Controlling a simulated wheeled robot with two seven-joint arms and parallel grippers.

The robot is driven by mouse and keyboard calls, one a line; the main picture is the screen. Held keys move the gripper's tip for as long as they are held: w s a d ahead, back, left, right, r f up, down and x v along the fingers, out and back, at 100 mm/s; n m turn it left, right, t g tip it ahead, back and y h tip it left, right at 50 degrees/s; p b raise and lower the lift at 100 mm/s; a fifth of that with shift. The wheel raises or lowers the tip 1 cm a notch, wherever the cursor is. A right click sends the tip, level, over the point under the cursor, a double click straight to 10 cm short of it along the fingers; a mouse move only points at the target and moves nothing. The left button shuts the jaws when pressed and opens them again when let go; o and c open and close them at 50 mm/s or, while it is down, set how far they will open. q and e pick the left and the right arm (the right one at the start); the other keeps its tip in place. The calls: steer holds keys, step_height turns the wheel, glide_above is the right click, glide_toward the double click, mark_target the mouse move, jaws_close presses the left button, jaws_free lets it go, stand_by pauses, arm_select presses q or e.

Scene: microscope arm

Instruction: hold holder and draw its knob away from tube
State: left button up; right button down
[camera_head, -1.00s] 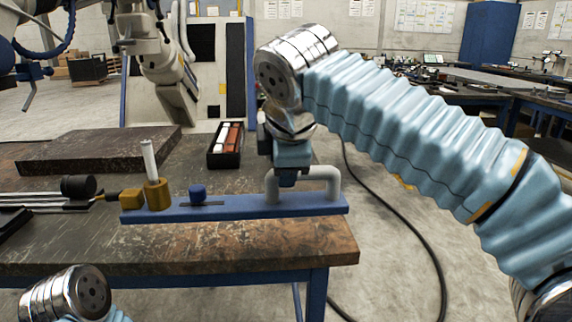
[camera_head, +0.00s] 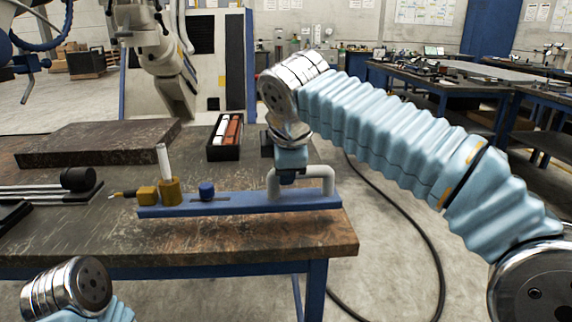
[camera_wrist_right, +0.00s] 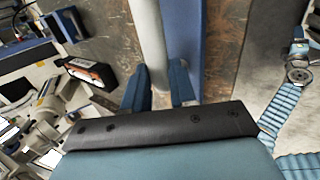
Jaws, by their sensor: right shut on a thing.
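The holder is a long blue bar (camera_head: 240,204) on the table, with a white arched handle (camera_head: 326,174) at its right end. A brass block (camera_head: 170,192) near its left end carries an upright, slightly tilted white tube (camera_head: 163,160). A small blue knob (camera_head: 207,189) sits on the bar to the right of the tube, apart from it. A yellow block (camera_head: 147,195) with a dark pin is at the left end. My right gripper (camera_head: 288,178) is shut on the handle from above; the right wrist view shows its fingers (camera_wrist_right: 158,90) either side of it. My left gripper is outside the frame.
A dark slab (camera_head: 95,144) and a black tray (camera_head: 224,150) with white and red items are behind the holder. Metal rods with a black cylinder (camera_head: 77,179) lie to its left. The table in front of the bar is clear.

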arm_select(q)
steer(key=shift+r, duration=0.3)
arm_select(e)
steer(key=w+f, duration=0.4)
steer(key=shift+w+d, duration=0.25)
steer(key=shift+w, duration=0.15)
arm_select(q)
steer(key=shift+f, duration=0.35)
arm_select(e)
steer(key=shift+f, duration=0.5)
stand_by(0.7)
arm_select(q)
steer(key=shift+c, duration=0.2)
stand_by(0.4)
